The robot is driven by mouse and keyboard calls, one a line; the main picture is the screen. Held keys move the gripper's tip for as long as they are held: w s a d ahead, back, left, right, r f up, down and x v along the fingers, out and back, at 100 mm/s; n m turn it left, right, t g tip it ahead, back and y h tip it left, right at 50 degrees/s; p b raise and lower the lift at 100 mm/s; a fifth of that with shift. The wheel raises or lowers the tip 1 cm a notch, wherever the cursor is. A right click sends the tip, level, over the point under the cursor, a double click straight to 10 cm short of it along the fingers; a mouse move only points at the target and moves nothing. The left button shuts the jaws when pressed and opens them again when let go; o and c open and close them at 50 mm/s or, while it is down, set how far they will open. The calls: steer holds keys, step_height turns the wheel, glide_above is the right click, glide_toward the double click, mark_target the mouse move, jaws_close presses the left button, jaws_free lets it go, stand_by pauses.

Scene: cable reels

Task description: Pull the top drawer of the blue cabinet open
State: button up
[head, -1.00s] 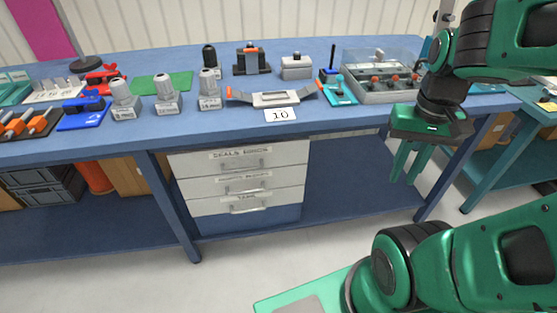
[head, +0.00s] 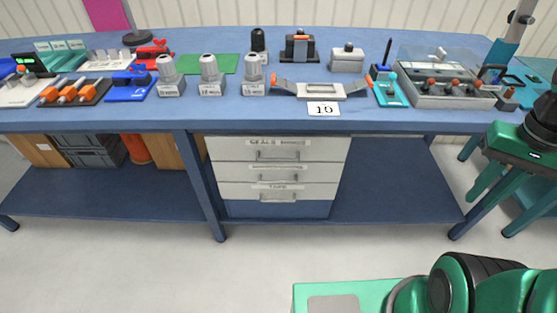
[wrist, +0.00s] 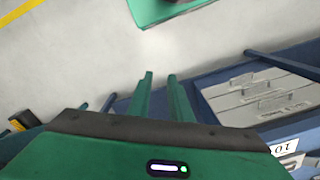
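The blue cabinet (head: 277,209) is built under the blue workbench and has three white drawer fronts above a blue base. Its top drawer (head: 320,149) has a label reading roughly "SEALS" and a grey bar handle (head: 277,155); it looks closed. The drawer fronts also show at the right of the wrist view (wrist: 262,97), tilted. My gripper (head: 484,200) is at the right edge of the head view, well to the right of the cabinet and touching nothing. In the wrist view its two fingers (wrist: 160,75) stand apart with an empty gap between them.
The workbench top (head: 130,115) carries several fittings and a card (head: 323,109) reading 10. A bench leg (head: 205,185) stands just left of the drawers. A lower shelf (head: 390,190) lies to their right. The floor (head: 130,265) in front is clear.

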steer(key=w+a+f+n+y, duration=0.1)
steer(key=w+a+f+n, duration=0.15)
steer(key=w+f, duration=0.55)
steer(key=m+t+y, duration=0.6)
steer(key=m+y, duration=0.1)
steer(key=y, duration=0.6)
glide_toward(286, 161)
steer(key=w+a, duration=0.1)
steer(key=a, duration=0.1)
steer(key=x, duration=1)
steer(key=shift+a+f, duration=0.15)
steer(key=shift+f, duration=0.05)
steer(key=shift+c, duration=0.4)
